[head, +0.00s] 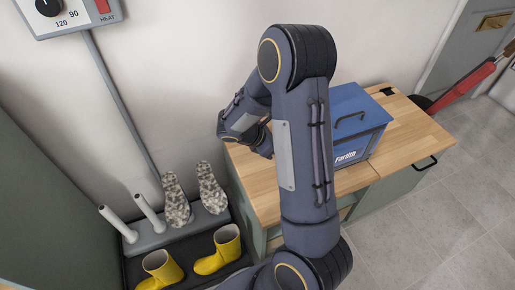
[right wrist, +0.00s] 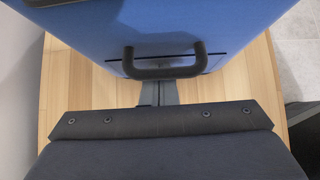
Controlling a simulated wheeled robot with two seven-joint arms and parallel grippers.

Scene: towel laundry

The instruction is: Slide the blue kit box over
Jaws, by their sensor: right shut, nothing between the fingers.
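The blue kit box (head: 372,112) sits on the wooden worktop, with a dark carry handle on its lid and white lettering on its front. My right arm crosses in front of it and hides its left part. My right gripper is left of the box, low over the worktop; its fingertips are hidden behind the arm in the head view. In the right wrist view the shut, empty fingers (right wrist: 158,94) point at the box's blue end wall (right wrist: 90,35), by a black side handle (right wrist: 165,70). I cannot tell whether they touch it. My left gripper is out of view.
The wooden worktop (head: 408,132) is bare to the right of the box, with a small black item (head: 387,91) at its back edge. Yellow boots (head: 219,250) and a boot rack stand left of the bench. A red-handled tool (head: 466,86) leans at the right.

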